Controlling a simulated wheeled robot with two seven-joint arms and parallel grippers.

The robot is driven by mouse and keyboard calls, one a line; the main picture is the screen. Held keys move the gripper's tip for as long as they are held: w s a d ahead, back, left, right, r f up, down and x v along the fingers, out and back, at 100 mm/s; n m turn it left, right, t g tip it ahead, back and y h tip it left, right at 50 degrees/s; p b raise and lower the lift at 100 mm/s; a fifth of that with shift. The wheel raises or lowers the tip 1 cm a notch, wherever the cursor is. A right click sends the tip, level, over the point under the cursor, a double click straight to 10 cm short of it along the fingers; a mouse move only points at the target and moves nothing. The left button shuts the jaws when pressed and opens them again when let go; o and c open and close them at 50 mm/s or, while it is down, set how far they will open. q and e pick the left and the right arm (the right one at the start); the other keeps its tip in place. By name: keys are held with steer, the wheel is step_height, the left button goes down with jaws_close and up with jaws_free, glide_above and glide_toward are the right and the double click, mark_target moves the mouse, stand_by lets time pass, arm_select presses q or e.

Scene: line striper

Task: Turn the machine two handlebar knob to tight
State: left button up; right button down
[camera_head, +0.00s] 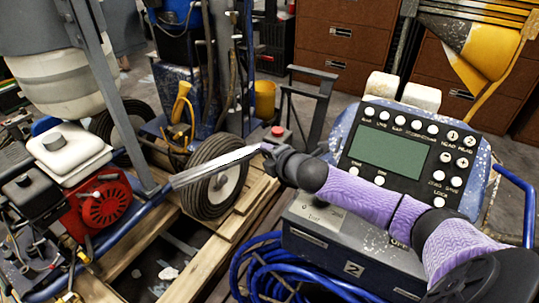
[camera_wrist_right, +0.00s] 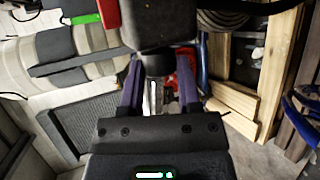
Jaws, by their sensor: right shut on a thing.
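My right arm comes in from the lower right in the head view, over machine two, whose grey box (camera_head: 330,232) carries a "2" label. My right gripper (camera_head: 273,154) is at the handlebar beside a small box with a red button (camera_head: 278,131). In the right wrist view, the two purple fingers of the gripper (camera_wrist_right: 158,80) are on either side of a dark round knob (camera_wrist_right: 157,63) below a dark block (camera_wrist_right: 160,22). The gripper is shut on this knob. The knob's turn position cannot be read. My left gripper is out of view.
A control panel with a green screen (camera_head: 388,153) stands right of the gripper. Blue hose (camera_head: 262,270) lies coiled in front. A red engine (camera_head: 103,205) and a wheel (camera_head: 215,177) are at the left. Brown drawer cabinets (camera_head: 340,45) stand behind. Wooden planks (camera_head: 205,258) lie below.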

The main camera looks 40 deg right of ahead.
steer(key=shift+s+f+m+t+b, duration=0.1)
steer(key=shift+f+m+t+b, duration=0.4)
steer(key=shift+t+b, duration=0.6)
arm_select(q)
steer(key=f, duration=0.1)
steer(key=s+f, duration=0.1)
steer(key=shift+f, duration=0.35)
arm_select(e)
steer(key=shift+r+t+y, duration=0.3)
steer(key=shift+t, duration=0.1)
steer(key=c, duration=0.7)
jaws_free()
steer(key=o, duration=0.4)
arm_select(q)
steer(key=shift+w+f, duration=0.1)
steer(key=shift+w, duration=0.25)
